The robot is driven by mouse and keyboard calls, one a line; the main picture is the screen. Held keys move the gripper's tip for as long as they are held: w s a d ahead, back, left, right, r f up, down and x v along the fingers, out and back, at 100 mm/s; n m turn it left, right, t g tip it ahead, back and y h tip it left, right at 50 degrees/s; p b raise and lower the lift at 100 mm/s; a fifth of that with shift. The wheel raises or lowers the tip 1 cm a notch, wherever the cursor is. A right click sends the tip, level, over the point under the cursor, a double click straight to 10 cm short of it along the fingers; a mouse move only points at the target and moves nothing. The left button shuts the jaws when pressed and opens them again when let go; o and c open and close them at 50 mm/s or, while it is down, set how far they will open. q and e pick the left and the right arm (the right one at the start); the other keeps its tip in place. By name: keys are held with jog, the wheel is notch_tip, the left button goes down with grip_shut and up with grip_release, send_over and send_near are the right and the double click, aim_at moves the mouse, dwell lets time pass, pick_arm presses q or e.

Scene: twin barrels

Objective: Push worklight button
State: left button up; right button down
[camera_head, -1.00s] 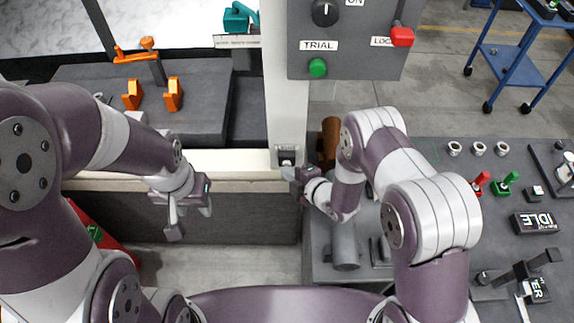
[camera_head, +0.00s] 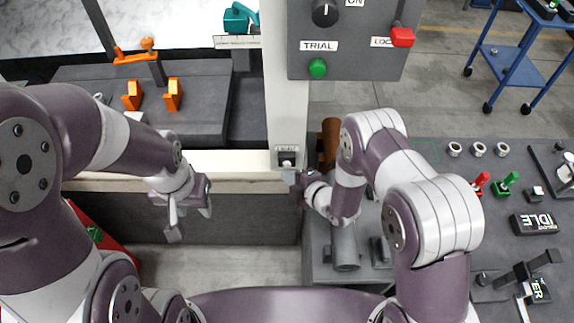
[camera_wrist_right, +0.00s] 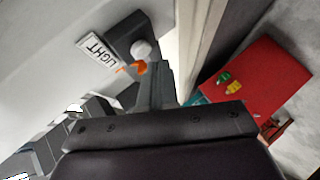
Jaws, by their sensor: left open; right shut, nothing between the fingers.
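The worklight button is a small white knob (camera_head: 287,162) on a dark box at the foot of the pale post. In the right wrist view the white knob (camera_wrist_right: 141,50) sits on its dark box beside a label reading LIGHT (camera_wrist_right: 97,53). My right gripper (camera_head: 288,177) is shut and empty, just below the button in the head view. In the wrist view its fingers (camera_wrist_right: 155,85) point toward the knob, close to it; I cannot tell whether they touch. My left gripper (camera_head: 190,222) is open and empty, hanging lower left, away from the button.
A grey panel (camera_head: 345,40) with a black dial, green button and red lever hangs above right. A pale ledge (camera_head: 235,165) runs left of the post. A grey bench (camera_head: 430,225) with several controls stands right. Orange clamps (camera_head: 173,93) stand at left.

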jog(key=s, duration=0.6)
jog(key=shift+p, duration=0.45)
